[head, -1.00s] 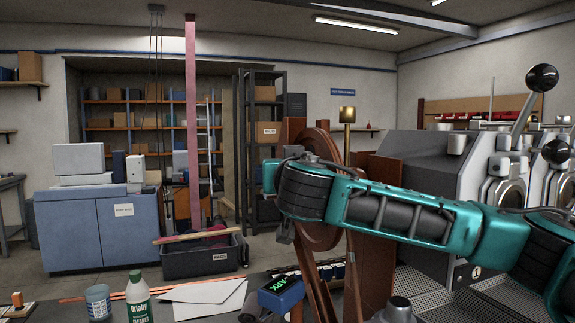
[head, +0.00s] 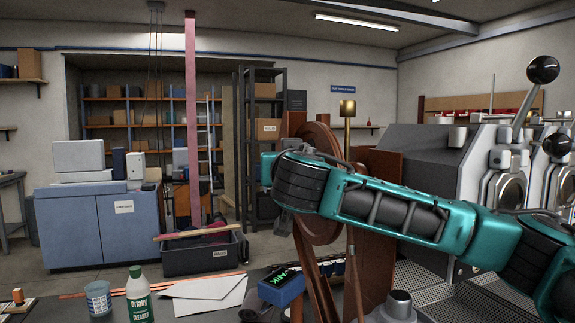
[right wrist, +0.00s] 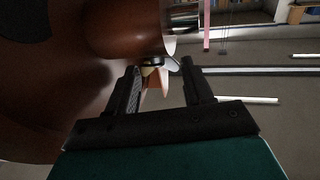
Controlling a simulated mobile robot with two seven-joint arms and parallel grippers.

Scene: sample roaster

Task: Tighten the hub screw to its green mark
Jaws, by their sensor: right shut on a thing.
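The red-brown wheel (head: 322,230) stands behind my right arm in the head view, which hides its middle. In the right wrist view a brown rounded hub (right wrist: 125,30) fills the upper left. A pale metal winged piece, apparently the hub screw (right wrist: 172,68), shows at its end between the fingertips. My right gripper (right wrist: 162,68) is shut on this screw, with one dark finger on each side. In the head view my right gripper is hidden behind its own wrist. I cannot make out a green mark. My left gripper is not in view.
A grey machine (head: 420,165) with a black-knobbed lever (head: 543,70) stands at right. The bench holds a green-white bottle (head: 139,295), a blue cup (head: 98,298), a white envelope (head: 205,298) and a blue box (head: 281,288). A dark bin (head: 200,258) stands on the floor beyond.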

